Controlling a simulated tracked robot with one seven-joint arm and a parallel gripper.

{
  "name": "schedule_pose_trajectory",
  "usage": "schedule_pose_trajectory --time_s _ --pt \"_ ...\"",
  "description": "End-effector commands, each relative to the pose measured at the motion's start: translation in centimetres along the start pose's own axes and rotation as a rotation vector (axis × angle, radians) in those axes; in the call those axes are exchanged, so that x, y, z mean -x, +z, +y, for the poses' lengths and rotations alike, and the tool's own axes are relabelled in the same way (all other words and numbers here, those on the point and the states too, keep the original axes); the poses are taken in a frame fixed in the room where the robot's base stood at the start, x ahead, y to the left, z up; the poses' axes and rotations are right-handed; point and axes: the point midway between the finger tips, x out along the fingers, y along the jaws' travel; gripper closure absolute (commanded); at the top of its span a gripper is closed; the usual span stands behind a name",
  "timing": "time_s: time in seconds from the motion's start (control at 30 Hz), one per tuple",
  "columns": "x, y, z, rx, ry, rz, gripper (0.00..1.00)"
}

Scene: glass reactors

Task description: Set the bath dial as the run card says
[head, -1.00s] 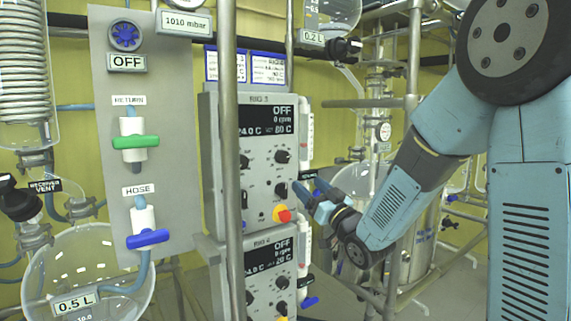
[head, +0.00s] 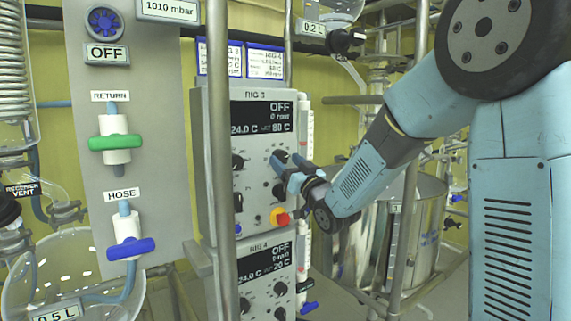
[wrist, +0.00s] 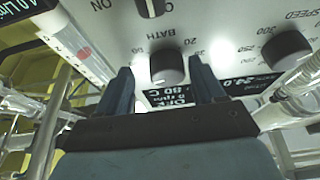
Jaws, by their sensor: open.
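The rig 3 control box (head: 260,190) stands left of my arm in the head view. Its display (head: 265,115) reads OFF, 0 rpm, 24.0 C and set 80 C. The bath dial (wrist: 167,67) is a dark round knob under upside-down "BATH" lettering in the wrist view. My gripper (wrist: 163,76) is open, one finger on each side of the dial; contact cannot be told. In the head view my gripper (head: 289,163) is at the upper right knob and partly covers it. Two blue-edged cards (head: 220,58) (head: 265,62) stand above the box, their small text mostly unreadable.
The speed knob (wrist: 287,50) and another knob (wrist: 150,8) are close to the dial. A red and yellow button (head: 281,217) is below my gripper. The rig 4 box (head: 262,280) is underneath. A vertical pole (head: 217,150) stands at the panel's left, glassware beyond.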

Motion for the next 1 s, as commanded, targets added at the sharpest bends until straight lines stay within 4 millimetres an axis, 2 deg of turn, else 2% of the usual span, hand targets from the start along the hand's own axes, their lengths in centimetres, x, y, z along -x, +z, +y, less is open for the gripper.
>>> schedule_pose_trajectory --time_s 0.17,0.77,0.87,1.0 --pt "-0.19 0.09 -0.75 -0.004 -0.011 0.0 0.32" --pt "-0.27 0.11 -1.05 -0.006 -0.014 0.0 0.88" --pt "-0.27 0.1 -0.98 0.007 -0.018 0.0 0.88" --pt "-0.32 0.05 -0.77 0.107 -0.06 0.003 0.88"
